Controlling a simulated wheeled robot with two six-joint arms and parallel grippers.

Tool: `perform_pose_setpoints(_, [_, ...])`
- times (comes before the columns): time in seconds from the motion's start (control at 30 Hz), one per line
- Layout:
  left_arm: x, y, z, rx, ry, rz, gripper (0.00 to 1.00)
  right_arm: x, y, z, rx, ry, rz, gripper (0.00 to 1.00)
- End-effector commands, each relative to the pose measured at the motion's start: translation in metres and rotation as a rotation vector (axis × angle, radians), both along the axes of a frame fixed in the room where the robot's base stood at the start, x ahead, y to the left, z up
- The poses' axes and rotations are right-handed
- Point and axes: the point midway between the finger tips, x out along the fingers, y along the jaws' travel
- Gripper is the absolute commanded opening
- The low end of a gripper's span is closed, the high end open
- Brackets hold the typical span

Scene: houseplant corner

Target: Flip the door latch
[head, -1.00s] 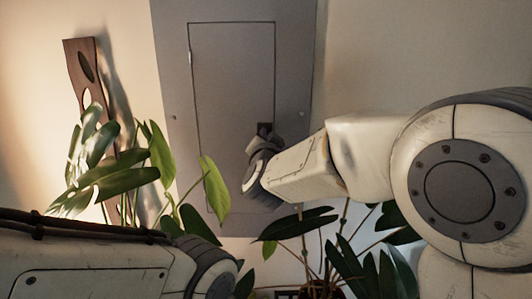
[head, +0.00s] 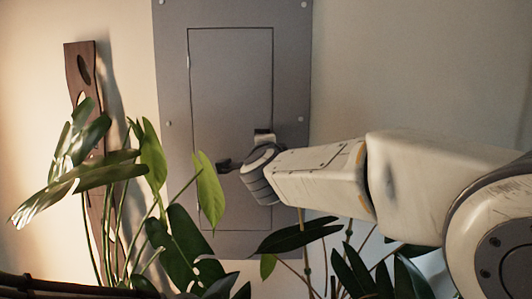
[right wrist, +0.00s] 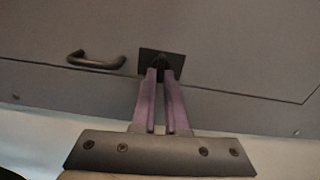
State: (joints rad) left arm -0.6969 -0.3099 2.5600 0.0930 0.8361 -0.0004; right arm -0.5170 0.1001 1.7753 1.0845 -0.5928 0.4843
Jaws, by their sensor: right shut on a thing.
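A grey wall panel (head: 290,60) with a thin-lined door (head: 230,80) fills the middle of the head view. In the right wrist view, the latch is a small dark piece on a square black plate (right wrist: 148,55) near the door's edge. My right gripper (right wrist: 160,74) has its two purple fingers close together at the latch, shut on it. In the head view my right wrist covers much of this spot, and small dark parts show above it and to its left. My left gripper is out of view.
A dark curved handle (right wrist: 95,62) is beside the latch plate in the wrist view. A leafy plant (head: 150,160) stands in front of the panel's left side, another (head: 350,270) below my right arm. A brown wooden piece (head: 80,60) hangs at left.

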Motion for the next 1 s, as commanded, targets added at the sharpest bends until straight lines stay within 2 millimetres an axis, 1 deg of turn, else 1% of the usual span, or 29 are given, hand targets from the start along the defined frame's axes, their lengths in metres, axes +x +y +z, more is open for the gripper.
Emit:
perform_pose_setpoints(0.03, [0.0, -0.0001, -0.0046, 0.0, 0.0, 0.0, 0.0, 0.0001, -0.0003, -0.0025, 0.021, 0.0, 0.0, 0.0])
perform_pose_setpoints(0.2, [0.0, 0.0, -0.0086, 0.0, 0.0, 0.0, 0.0, 0.0002, -0.0003, -0.0022, 0.073, 0.001, -0.001, 0.0])
perform_pose_setpoints(0.77, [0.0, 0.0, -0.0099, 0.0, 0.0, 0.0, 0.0, 0.0002, -0.0004, -0.0016, 0.101, 0.002, -0.001, 0.0])
perform_pose_setpoints(0.8, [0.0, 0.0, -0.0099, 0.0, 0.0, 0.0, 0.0, 0.0002, -0.0004, -0.0016, 0.101, 0.002, -0.001, 0.23])
perform_pose_setpoints(0.83, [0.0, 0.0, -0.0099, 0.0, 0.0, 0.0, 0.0, 0.0002, -0.0004, -0.0016, 0.1, 0.002, -0.001, 0.34])
perform_pose_setpoints(0.87, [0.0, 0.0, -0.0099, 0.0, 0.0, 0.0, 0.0, 0.0002, -0.0004, -0.0016, 0.1, 0.002, -0.001, 0.41])
perform_pose_setpoints(1.0, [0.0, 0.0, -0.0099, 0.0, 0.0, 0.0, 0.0, 0.0002, -0.0002, -0.0014, 0.099, 0.001, -0.001, 0.41])
